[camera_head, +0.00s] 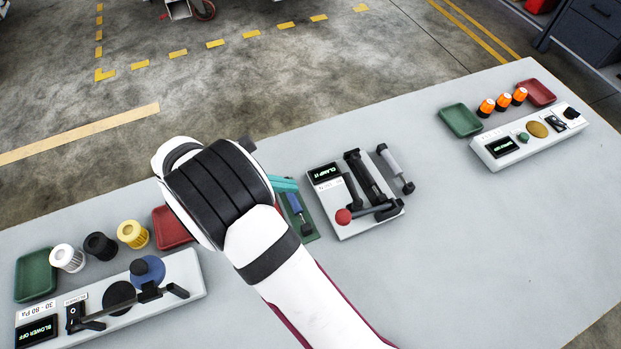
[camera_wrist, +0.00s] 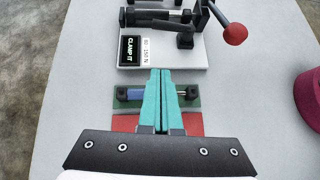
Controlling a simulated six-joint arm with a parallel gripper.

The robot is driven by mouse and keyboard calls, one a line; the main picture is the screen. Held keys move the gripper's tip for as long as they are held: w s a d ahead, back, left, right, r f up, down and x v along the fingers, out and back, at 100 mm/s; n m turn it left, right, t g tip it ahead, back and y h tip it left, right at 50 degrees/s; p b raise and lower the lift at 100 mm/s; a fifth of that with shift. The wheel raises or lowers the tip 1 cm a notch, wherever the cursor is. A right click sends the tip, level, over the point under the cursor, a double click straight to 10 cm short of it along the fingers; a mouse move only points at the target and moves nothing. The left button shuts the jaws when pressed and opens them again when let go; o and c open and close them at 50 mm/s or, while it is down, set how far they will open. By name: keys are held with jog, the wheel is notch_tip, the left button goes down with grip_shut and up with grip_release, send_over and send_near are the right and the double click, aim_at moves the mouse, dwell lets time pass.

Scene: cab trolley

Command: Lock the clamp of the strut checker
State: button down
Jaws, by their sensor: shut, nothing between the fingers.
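The strut checker (camera_head: 374,218) is a white block with a black display reading what looks like "CLAMP IT" and a printed label. Its clamp has a dark lever with a red ball knob (camera_head: 343,216). My gripper (camera_wrist: 160,72) has teal fingers, shut and empty, above the green tray beside the checker. The arm hides part of that tray.
A blue strut (camera_head: 295,203) lies on the green tray (camera_wrist: 190,104), with a red tray (camera_wrist: 125,123) beside it. A grey strut (camera_head: 393,163) lies right of the checker. Filter station (camera_head: 190,267) stands left, another tester (camera_head: 490,158) far right. The table's right foreground is clear.

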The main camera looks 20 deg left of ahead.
aim_at(352, 191)
jog(key=x, duration=0.9)
jog(key=shift+d, duration=0.2)
jog(key=shift+w+d+r, duration=0.2)
jog(key=shift+w+d, duration=0.2)
jog(key=shift+d, duration=0.05)
jog(key=shift+w+d+r, duration=0.2)
jog(key=shift+w+d, duration=0.2)
jog(key=shift+d, duration=0.05)
jog(key=shift+w+d+r, duration=0.1)
jog(key=shift+w+d, duration=0.2)
jog(key=shift+d, duration=0.1)
